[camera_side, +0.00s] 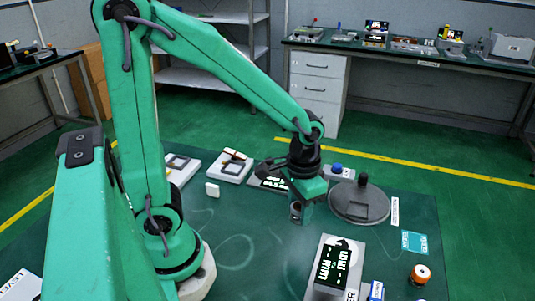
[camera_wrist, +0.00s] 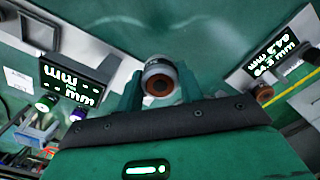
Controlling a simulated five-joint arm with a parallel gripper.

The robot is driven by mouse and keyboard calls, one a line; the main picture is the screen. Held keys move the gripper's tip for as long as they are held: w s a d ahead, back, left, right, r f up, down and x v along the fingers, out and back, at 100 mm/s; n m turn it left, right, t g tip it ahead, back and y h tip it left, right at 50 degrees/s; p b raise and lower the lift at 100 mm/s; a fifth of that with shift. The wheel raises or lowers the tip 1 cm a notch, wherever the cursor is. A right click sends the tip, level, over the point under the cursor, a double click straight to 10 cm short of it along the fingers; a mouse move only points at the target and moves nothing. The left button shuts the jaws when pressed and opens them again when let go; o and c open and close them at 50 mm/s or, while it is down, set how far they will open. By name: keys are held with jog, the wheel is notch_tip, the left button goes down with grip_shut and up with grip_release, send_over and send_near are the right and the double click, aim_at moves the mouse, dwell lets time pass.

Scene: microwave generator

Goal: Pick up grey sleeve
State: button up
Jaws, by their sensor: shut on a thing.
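My gripper (camera_side: 300,207) hangs above the green mat near the middle of the side view, fingers pointing down. A small grey cylinder, the grey sleeve (camera_side: 296,215), shows at its fingertips. In the wrist view my gripper (camera_wrist: 159,92) has a finger on each side of the grey sleeve (camera_wrist: 157,66), shut on it. The sleeve's near end shows a brown-orange ring around a dark centre. The mat below the sleeve looks bare in the side view. The fingers partly hide the sleeve's sides.
A display block (camera_side: 333,268) stands in front of my gripper, with an orange-and-white cylinder (camera_side: 420,274) to its right. A round dark-grey stand (camera_side: 358,203) is right of the gripper. Another display (camera_side: 268,183) lies behind it. The mat (camera_side: 235,240) is clear at the left front.

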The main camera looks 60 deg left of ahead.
jog(key=shift+w, duration=0.1)
dwell(0.6)
jog(key=shift+w+a+r, duration=2.15)
jog(key=shift+w+r, duration=1.85)
jog(key=shift+w, duration=1.9)
jog(key=s+d+f, duration=0.1)
jog(key=s+f, duration=0.1)
jog(key=s, duration=0.2)
jog(key=s+d+f, duration=0.2)
jog(key=s+f, duration=0.1)
jog(key=s, duration=0.1)
jog(key=s+d+f, duration=0.1)
jog(key=s+f, duration=0.2)
jog(key=s, duration=0.1)
jog(key=shift+d, duration=0.15)
jog(key=w+a+f, duration=0.1)
jog(key=a+f, duration=0.1)
jog(key=a, duration=0.1)
jog(key=w+a+f, duration=0.1)
jog(key=a+f, duration=0.1)
jog(key=a, duration=0.2)
jog(key=w+a+f, duration=0.2)
jog(key=a+f, duration=0.1)
jog(key=a, duration=0.1)
jog(key=shift+f, duration=0.1)
